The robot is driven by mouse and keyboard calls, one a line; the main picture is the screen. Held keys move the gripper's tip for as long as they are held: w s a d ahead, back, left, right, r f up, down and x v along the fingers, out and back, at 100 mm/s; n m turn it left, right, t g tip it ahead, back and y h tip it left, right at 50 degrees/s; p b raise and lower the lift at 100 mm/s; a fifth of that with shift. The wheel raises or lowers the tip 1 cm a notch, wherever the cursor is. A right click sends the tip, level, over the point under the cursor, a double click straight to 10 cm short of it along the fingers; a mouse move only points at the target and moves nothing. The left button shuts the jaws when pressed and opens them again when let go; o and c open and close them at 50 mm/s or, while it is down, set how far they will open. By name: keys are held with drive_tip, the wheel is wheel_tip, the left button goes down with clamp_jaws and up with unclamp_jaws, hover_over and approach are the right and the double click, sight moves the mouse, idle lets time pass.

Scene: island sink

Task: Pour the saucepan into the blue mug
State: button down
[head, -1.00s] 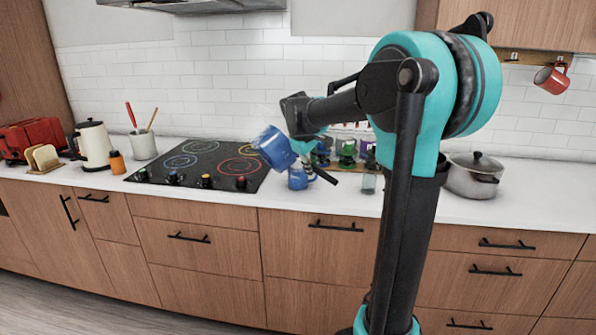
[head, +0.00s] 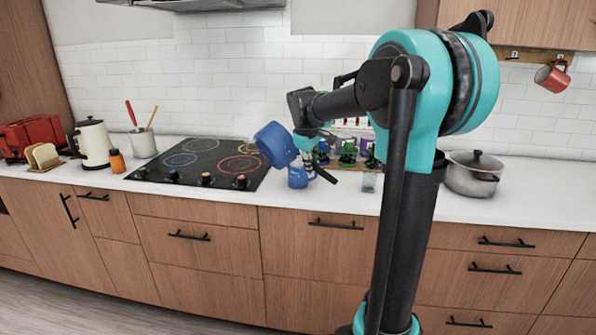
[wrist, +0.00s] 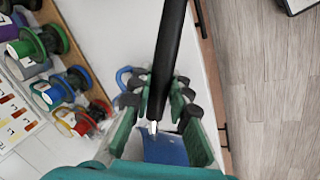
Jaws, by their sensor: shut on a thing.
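My gripper (head: 306,157) is shut on the black handle (wrist: 172,45) of the blue saucepan, which runs between the green fingers in the wrist view (wrist: 160,102). The saucepan (head: 275,144) is held in the air, strongly tilted, above the counter's front part. Its blue body shows partly in the wrist view (wrist: 165,148), between the fingers. The blue mug (head: 298,177) stands upright on the counter, below and slightly right of the saucepan body. In the wrist view a blue ring-shaped part, likely the mug (wrist: 124,76), shows left of the handle. The saucepan's inside and any contents are hidden.
A black cooktop (head: 190,163) lies left of the mug. Several coloured items, including a green one (head: 348,152), stand behind it on the right. A clear glass (head: 369,181) and a grey lidded pot (head: 472,176) stand farther right. Counter room (head: 535,190) is clear at the far right.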

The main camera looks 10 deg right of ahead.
drive_tip(key=shift+g+y+p, duration=0.3)
drive_tip(key=shift+y+p, duration=0.1)
drive_tip(key=shift+y, duration=0.3)
idle(0.4)
drive_tip(key=shift+w+d+f+g+y+p, duration=0.3)
drive_tip(key=shift+d+f+y+p, duration=0.1)
drive_tip(key=shift+d+f+y, duration=0.3)
idle(0.5)
drive_tip(key=shift+g+y+p, duration=0.35)
drive_tip(key=shift+g+y, duration=0.15)
drive_tip(key=shift+y, duration=0.6)
drive_tip(key=shift+a, duration=0.15)
drive_tip(key=shift+s+a+t+h, duration=0.15)
drive_tip(key=shift+t+h, duration=0.25)
drive_tip(key=shift+h, duration=0.5)
drive_tip(key=shift+s+a+r+t+h, duration=0.1)
drive_tip(key=shift+a+r+t+h, duration=0.1)
drive_tip(key=shift+r+h, duration=0.25)
drive_tip(key=shift+s+a+r+t+h, duration=0.1)
drive_tip(key=shift+a+r+t+h, duration=0.15)
drive_tip(key=shift+h, duration=0.2)
drive_tip(key=shift+d, duration=0.1)
